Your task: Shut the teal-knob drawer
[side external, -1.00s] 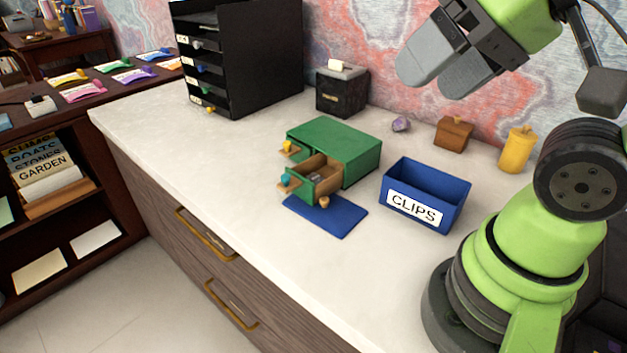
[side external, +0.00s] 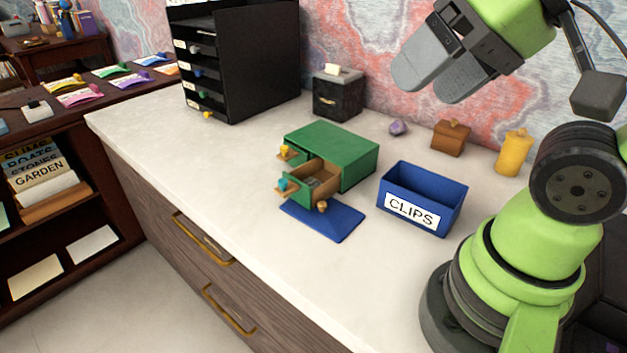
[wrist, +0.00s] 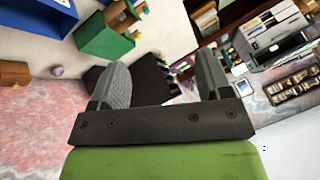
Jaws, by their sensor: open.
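A small green drawer box (side external: 345,152) sits on the pale desktop. A teal knob (side external: 282,186) shows at its lower left front, beside a pulled-out drawer (side external: 318,186) with open wooden sides and something small and grey inside. A yellow knob (side external: 284,151) is above, and a wooden knob (side external: 322,206) is at the front right. Exactly which front the teal knob belongs to is hard to tell. My gripper (side external: 432,80) is open and empty, high above the desk, to the right of the box and apart from it. In the wrist view the gripper (wrist: 163,78) has empty space between its fingers; the green box (wrist: 104,38) shows at upper left.
A blue mat (side external: 340,226) lies in front of the box. A blue CLIPS bin (side external: 424,188) stands close on its right. A black tray tower (side external: 250,60), dark box (side external: 338,97), purple stone (side external: 398,127), brown box (side external: 451,138) and yellow canister (side external: 514,155) stand behind. Desktop at left is clear.

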